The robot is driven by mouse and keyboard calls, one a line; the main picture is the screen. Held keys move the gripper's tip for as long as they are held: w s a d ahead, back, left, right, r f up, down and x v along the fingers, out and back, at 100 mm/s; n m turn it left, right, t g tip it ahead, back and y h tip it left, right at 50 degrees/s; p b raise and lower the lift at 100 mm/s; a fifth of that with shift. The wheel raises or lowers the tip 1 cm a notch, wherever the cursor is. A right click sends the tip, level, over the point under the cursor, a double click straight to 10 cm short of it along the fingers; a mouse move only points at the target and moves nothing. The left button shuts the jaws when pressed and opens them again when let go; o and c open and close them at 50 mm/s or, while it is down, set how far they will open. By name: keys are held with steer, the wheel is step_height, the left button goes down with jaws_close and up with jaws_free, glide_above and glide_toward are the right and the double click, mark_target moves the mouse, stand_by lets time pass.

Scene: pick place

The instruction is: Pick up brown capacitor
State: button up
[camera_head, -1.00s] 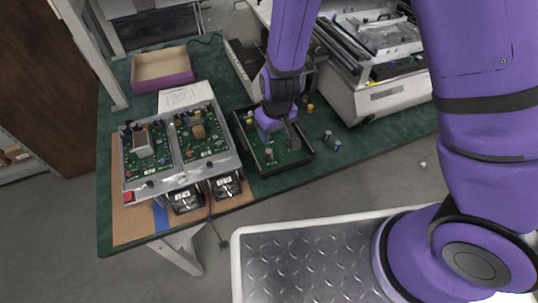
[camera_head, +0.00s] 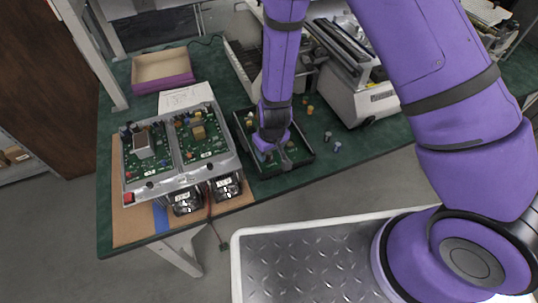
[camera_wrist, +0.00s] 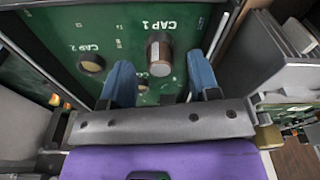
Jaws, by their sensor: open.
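A brown capacitor (camera_wrist: 159,53) with a pale rim stands on the green board (camera_wrist: 60,32) below the "CAP 1" print in the wrist view. My gripper (camera_wrist: 161,75) is open, with its two blue fingers spread to either side of the capacitor's near end. I see no contact, and nothing is held. In the head view my gripper (camera_head: 276,158) is low over the black-edged tray (camera_head: 312,160), and the arm hides the brown capacitor there.
Two open circuit units (camera_head: 178,150) are left of the tray. Small loose parts (camera_head: 337,146) lie on the green table to its right. A purple-sided box (camera_head: 163,70) is at the back left. A grey machine (camera_head: 365,105) stands at the back right.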

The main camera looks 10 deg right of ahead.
steer(key=shift+f, duration=0.45)
steer(key=c, duration=0.9)
steer(key=shift+w+r, duration=0.1)
steer(key=shift+c, duration=0.2)
